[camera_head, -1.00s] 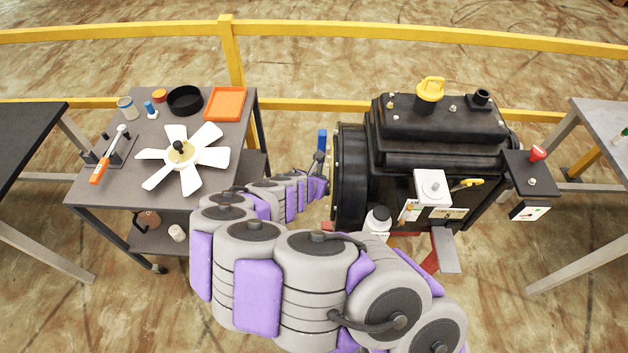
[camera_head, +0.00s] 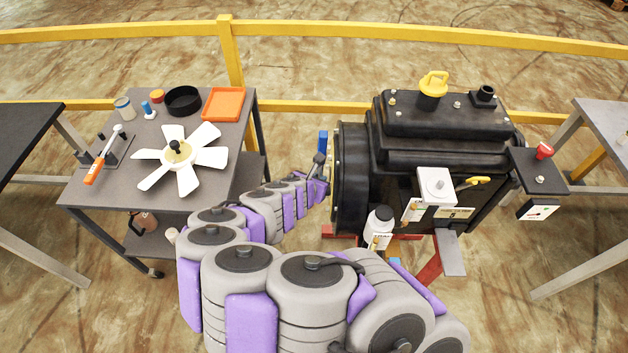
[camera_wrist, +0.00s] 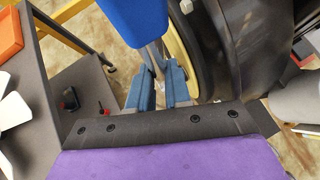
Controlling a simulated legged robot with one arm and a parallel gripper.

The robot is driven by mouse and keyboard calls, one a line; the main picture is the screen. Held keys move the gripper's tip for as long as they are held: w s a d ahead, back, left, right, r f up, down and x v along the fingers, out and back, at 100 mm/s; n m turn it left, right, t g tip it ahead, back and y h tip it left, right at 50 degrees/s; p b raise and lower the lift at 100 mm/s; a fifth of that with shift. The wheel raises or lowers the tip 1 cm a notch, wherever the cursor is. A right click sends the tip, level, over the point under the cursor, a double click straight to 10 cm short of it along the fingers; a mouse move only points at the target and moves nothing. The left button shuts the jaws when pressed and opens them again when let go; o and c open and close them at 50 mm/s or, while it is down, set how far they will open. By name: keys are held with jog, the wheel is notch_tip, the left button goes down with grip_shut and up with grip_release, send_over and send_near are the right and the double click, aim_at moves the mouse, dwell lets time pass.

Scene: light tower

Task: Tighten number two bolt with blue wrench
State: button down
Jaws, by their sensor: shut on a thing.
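The blue wrench shows its bright blue handle in the head view (camera_head: 323,141) and, close up, in the wrist view (camera_wrist: 136,18). My gripper (camera_wrist: 158,72) is shut on its metal part, with the blue handle pointing up and away. In the head view my gripper (camera_head: 318,167) is just left of the front face of the black engine (camera_head: 440,125). The wrench stands close beside that face; I cannot tell if it touches. Several bolts show on top of the engine. The number two bolt cannot be made out, and the engine's front face is mostly hidden.
A grey cart (camera_head: 112,188) on the left holds a white fan (camera_head: 180,158), an orange-handled tool (camera_head: 94,171), an orange tray (camera_head: 224,103) and a black round pan (camera_head: 183,101). A white bottle (camera_head: 379,228) stands by the engine. A yellow railing (camera_head: 300,104) runs behind.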

jog(key=shift+s+d+f+t+b, duration=0.15)
jog(key=shift+s+d+t+b, duration=0.2)
jog(key=shift+b, duration=1.65)
jog(key=shift+s+d+t+h+b, duration=0.1)
jog(key=shift+s+t+h+b, duration=0.15)
jog(key=shift+b, duration=1.5)
jog(key=shift+w+p, duration=0.1)
jog(key=shift+p, duration=0.35)
jog(key=shift+w+r+g+p, duration=0.25)
jog(key=shift+w+g+p, duration=0.25)
jog(key=shift+p, duration=2.2)
jog(key=shift+w+a+n+g+p, duration=0.15)
jog(key=shift+w+g+p, duration=0.65)
jog(key=shift+p, duration=2.75)
jog(key=shift+w+a+n+g+p, duration=0.1)
jog(key=shift+w+n+g+p, duration=0.65)
jog(key=shift+p, duration=2.8)
jog(key=shift+r+m+g+p, duration=0.1)
jog(key=shift+m+g+p, duration=0.4)
jog(key=shift+p, duration=0.3)
